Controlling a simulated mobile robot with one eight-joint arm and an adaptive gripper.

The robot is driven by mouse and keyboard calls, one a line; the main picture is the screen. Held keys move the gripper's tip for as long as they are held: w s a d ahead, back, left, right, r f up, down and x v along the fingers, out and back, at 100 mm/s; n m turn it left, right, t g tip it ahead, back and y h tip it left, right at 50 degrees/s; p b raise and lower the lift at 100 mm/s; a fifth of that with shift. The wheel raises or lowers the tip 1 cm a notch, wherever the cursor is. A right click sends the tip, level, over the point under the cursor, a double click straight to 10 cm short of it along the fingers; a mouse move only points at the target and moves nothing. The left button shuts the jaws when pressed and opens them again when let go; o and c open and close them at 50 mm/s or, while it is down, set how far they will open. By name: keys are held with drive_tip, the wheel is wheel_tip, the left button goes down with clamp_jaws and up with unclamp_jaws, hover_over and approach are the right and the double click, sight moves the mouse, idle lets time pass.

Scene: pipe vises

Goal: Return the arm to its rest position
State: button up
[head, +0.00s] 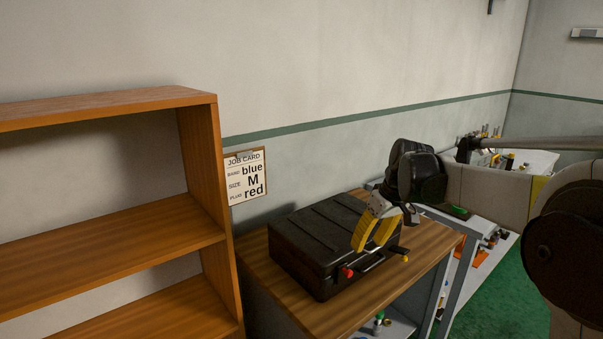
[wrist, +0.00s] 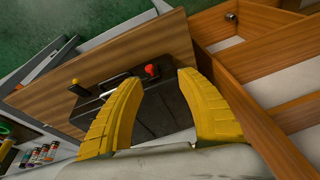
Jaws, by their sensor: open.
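My gripper (head: 373,233) has yellow fingers and is open and empty. In the head view it hangs in front of the black case (head: 315,243) on the wooden bench top, near the case's front right side. My arm reaches in from the right edge of the picture. In the wrist view my gripper (wrist: 161,108) shows its two fingers spread apart, with the black case (wrist: 160,110) beyond and between them. The case is closed, with a red latch (head: 347,272) and a yellow latch (head: 405,258) on its front. I cannot tell how far the fingers are from the case.
A wooden shelf unit (head: 210,160) stands at the left, close to the bench (head: 262,283). A job card (head: 245,178) reading blue, M, red hangs on the wall. Several small items lie on a white surface (head: 540,162) at the right. Green floor (head: 505,300) is open at the lower right.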

drive_tip(key=s+f+m+t+h+b, duration=0.1)
drive_tip(key=s+f+m+t, duration=0.1)
drive_tip(key=s, duration=1.2)
drive_tip(key=s+f+m+t+h+b, duration=0.1)
drive_tip(key=s+f+m+t, duration=0.1)
drive_tip(key=s, duration=1.3)
drive_tip(key=shift+a+f+m+t+b, duration=0.2)
drive_tip(key=shift+f+m+t+b, duration=0.25)
drive_tip(key=shift+f, duration=0.2)
